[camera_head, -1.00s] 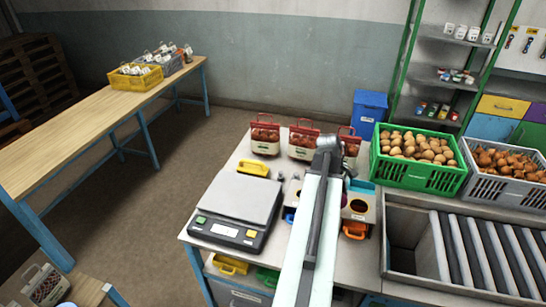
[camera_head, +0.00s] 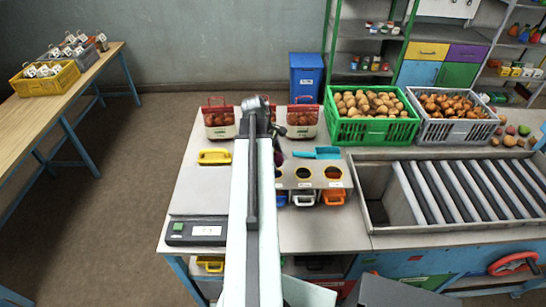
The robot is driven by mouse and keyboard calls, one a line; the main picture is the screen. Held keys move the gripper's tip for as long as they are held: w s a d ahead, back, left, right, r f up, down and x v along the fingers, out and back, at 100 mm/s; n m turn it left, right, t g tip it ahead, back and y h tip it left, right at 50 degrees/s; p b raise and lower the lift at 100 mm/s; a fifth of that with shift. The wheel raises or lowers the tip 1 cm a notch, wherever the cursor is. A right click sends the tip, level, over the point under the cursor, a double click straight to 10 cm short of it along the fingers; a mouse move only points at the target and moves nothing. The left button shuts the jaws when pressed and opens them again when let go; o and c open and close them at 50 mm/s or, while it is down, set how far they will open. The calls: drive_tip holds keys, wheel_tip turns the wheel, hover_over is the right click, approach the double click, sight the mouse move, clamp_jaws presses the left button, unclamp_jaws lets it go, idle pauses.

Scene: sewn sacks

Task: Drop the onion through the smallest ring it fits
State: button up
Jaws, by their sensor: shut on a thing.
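My gripper (camera_head: 277,136) is at the far end of my arm, above the work table, and is mostly hidden by the arm. It is shut on a small dark reddish thing, seemingly the onion (camera_head: 279,158), which shows only in part beside the arm. The ring board (camera_head: 317,183) stands just below and right of it. Two round openings show clearly, a middle one and a right one; the left one is partly hidden by the arm. Under the board sit a blue bin (camera_head: 281,200), a white bin (camera_head: 303,198) and an orange bin (camera_head: 334,196).
A scale (camera_head: 195,230) lies left of my arm, with a yellow object (camera_head: 214,157) behind it. Red-topped sacks (camera_head: 219,119) stand at the back. A teal scoop (camera_head: 320,153) lies behind the board. A green potato crate (camera_head: 372,130) and grey onion crate (camera_head: 455,132) stand right.

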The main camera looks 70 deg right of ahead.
wheel_tip(320, 180, down, 5)
drive_tip(key=b, duration=0.4)
drive_tip(key=shift+s+f, duration=0.1)
drive_tip(key=o, duration=1.6)
drive_tip(key=shift+c, duration=0.2)
drive_tip(key=p+v, duration=0.7)
drive_tip(key=v, duration=0.1)
